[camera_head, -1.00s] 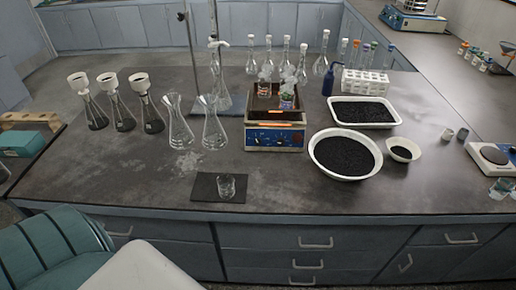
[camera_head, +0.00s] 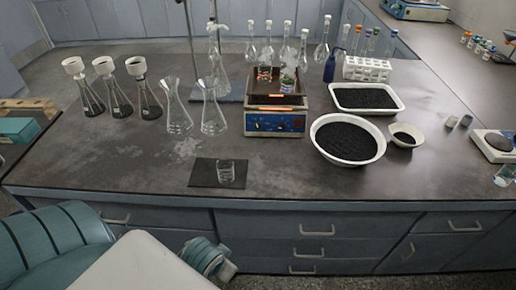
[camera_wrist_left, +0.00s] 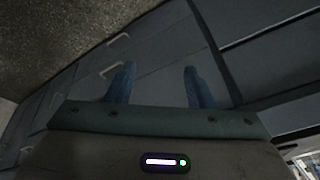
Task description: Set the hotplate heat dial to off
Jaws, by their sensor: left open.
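A hotplate-like device (camera_head: 275,124) stands mid-bench in the head view. Its front panel is blue with small red and light marks, and an orange strip glows above it. Two small vessels (camera_head: 287,85) stand on its dark top. Its heat dial and setting are too small to read. A second white unit (camera_head: 496,146) with a round dark plate sits at the right edge; I cannot tell its controls. My left gripper (camera_wrist_left: 160,84) shows in the left wrist view, its two blue fingers apart and empty, with grey cabinet fronts beyond. My right gripper is not in view.
A large white bowl of black grains (camera_head: 348,139), a small bowl (camera_head: 405,135) and a white tray (camera_head: 366,98) are right of the device. Glass flasks (camera_head: 212,110) stand to its left. A beaker (camera_head: 226,172) sits on a dark mat (camera_head: 203,174) near the front edge.

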